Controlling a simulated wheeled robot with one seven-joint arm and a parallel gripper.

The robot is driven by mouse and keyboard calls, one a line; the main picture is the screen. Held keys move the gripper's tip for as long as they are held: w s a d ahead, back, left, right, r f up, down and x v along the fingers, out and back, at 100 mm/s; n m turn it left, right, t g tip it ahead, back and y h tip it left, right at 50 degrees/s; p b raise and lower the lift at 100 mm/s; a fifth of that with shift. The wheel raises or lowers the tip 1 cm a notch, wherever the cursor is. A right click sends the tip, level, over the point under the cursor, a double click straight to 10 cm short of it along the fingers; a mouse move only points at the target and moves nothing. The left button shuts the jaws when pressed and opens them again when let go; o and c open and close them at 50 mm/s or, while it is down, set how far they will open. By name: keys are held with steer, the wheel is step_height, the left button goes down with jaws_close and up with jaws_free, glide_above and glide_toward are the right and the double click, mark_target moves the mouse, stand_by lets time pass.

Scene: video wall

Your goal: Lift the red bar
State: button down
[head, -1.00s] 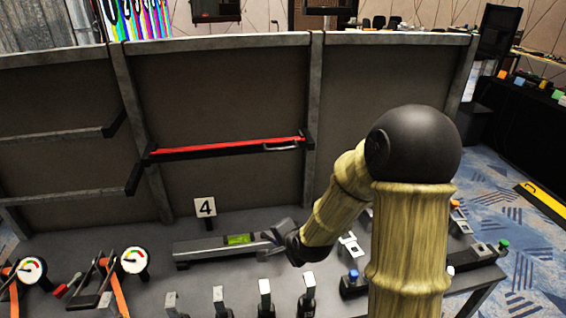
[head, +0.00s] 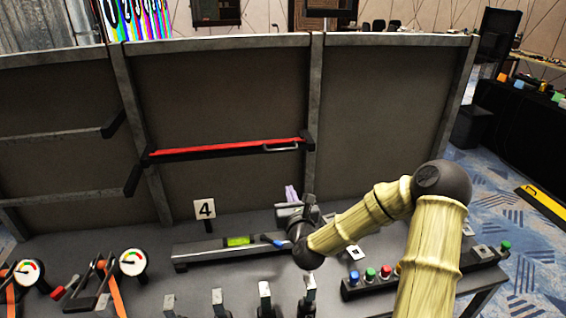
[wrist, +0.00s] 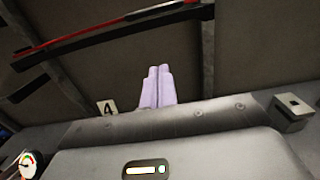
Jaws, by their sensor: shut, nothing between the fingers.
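The red bar (head: 225,148) runs across the back panel, set on a black rail between two black end brackets, with a grey handle (head: 281,148) near its right end. In the wrist view the red bar (wrist: 90,31) crosses the upper left, above and ahead of my fingers, with the handle (wrist: 163,11) at the top. My gripper (head: 291,190) is below the bar's right end, above the table, with pale purple fingers pointing up. In the wrist view my gripper (wrist: 158,72) has its fingers together with nothing between them, apart from the bar.
A sign with a 4 (head: 205,209) stands in front of the panel. A grey beam with a green level (head: 238,241) lies on the table below my gripper. Gauges (head: 132,262) are at left, coloured buttons (head: 370,274) at right.

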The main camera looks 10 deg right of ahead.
steer(key=shift+w, duration=0.1)
steer(key=w+r+p, duration=0.4)
steer(key=w+p, duration=0.1)
steer(key=w, duration=0.5)
steer(key=shift+w, duration=0.35)
steer(key=shift+r+p, duration=0.25)
steer(key=shift+p, duration=0.2)
steer(key=shift+s+r+g+p, duration=0.1)
steer(key=shift+r+g+p, duration=0.15)
steer(key=shift+g+p, duration=0.1)
